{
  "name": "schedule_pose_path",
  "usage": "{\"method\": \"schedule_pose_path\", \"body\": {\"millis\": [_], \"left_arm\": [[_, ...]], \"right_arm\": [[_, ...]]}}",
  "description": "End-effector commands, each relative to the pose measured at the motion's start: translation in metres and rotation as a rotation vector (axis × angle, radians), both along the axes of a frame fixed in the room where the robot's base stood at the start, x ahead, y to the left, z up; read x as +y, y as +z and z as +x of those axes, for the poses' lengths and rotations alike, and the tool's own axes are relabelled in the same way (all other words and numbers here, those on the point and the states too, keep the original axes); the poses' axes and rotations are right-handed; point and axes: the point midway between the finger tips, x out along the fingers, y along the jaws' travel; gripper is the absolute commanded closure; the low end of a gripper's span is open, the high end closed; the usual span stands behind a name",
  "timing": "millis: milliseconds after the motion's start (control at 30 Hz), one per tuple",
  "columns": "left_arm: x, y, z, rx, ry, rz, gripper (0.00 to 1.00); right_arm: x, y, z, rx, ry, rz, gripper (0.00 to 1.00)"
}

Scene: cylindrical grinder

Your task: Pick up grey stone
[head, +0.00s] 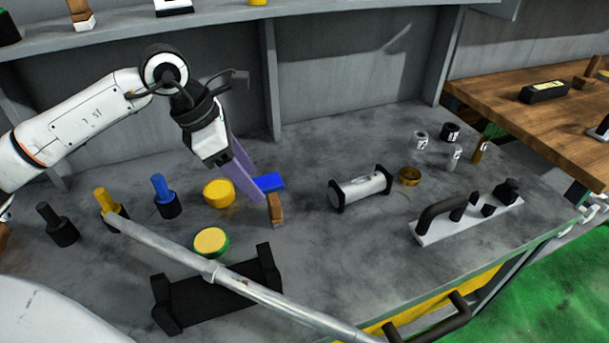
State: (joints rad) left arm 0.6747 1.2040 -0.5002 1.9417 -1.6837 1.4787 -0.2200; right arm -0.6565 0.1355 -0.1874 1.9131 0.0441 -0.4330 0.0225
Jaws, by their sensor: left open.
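My left gripper (214,150) is open, pointing down over the left middle of the grey worktop. Just right of its fingers is a flat purplish-grey bar (243,175), standing at a slant with its upper end partly hidden by the gripper. It is the nearest thing to a grey stone here, but I cannot be sure that it is the stone. I cannot tell whether the fingers touch it. A blue block (269,182) lies beside it, and a brown block (275,208) stands at its lower end. My right gripper is not in view.
Yellow round pieces (219,193) and (211,242) lie close by. Black, yellow and blue knobbed pins (164,199) stand left. A silver rod (250,290) crosses in front of a black cradle (215,297). A grey cylinder (361,188) lies right. The back middle is clear.

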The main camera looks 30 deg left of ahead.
Motion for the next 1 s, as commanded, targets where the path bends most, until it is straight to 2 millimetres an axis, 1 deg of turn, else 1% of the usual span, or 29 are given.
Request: {"method": "schedule_pose_path", "body": {"millis": [67,233,367,567,700,800,900,1000], "left_arm": [[-0.001,-0.004,0.001,0.002,-0.001,-0.001,0.45],[-0.009,-0.027,0.007,0.005,-0.001,-0.004,0.45],[-0.013,-0.042,0.012,0.003,-0.001,-0.003,0.45],[-0.017,-0.054,0.019,0.002,0.000,-0.004,0.45],[-0.022,-0.072,0.031,0.004,0.000,-0.005,0.45],[-0.025,-0.086,0.034,0.004,0.000,-0.004,0.45],[-0.026,-0.093,0.036,0.002,-0.001,-0.002,0.45],[-0.026,-0.094,0.036,0.001,-0.001,-0.002,0.45]], "right_arm": [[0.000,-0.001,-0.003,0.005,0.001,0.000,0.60],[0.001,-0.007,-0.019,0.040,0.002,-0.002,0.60],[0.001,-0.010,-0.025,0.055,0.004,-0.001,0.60],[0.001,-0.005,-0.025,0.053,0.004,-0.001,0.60],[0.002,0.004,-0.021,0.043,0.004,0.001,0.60],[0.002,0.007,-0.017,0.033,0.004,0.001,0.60],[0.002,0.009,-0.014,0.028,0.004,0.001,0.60],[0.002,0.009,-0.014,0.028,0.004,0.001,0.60]]}}
